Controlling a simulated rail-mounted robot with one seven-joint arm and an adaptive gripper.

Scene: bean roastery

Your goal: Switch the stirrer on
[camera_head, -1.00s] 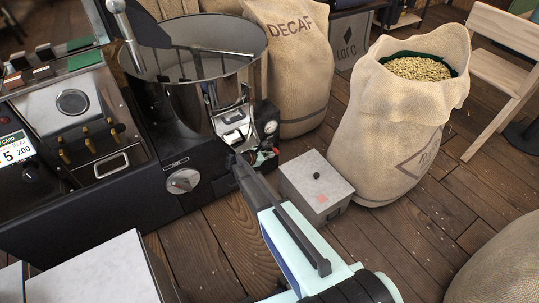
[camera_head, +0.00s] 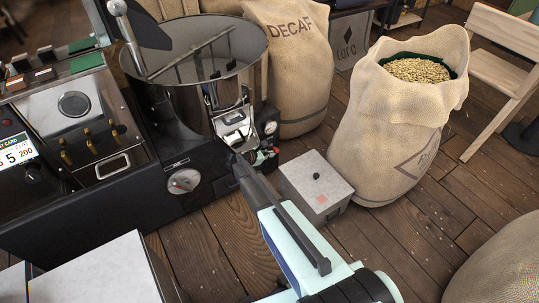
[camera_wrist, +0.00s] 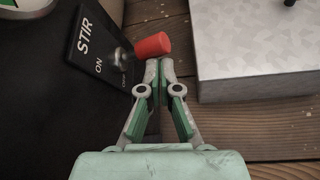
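The stirrer switch is a metal toggle with a red cap (camera_wrist: 152,46) on a black plate marked STIR (camera_wrist: 84,38) in the wrist view. Its lever points right, over the plate's edge. ON is printed near its base. My gripper (camera_wrist: 160,66) has its fingertips together with nothing seen between them, just below the red cap; whether they touch it I cannot tell. In the head view my gripper (camera_head: 236,162) is at the front right corner of the roaster, and the switch is hard to make out. The stirrer arms (camera_head: 195,52) stand inside the round cooling bowl (camera_head: 245,75).
A grey metal box (camera_head: 318,180) with a black knob stands on the floor right of my gripper. An open sack of beans (camera_head: 385,135) is behind it, and a DECAF sack (camera_head: 290,75) is behind the bowl. A dial (camera_head: 184,181) is on the roaster's front.

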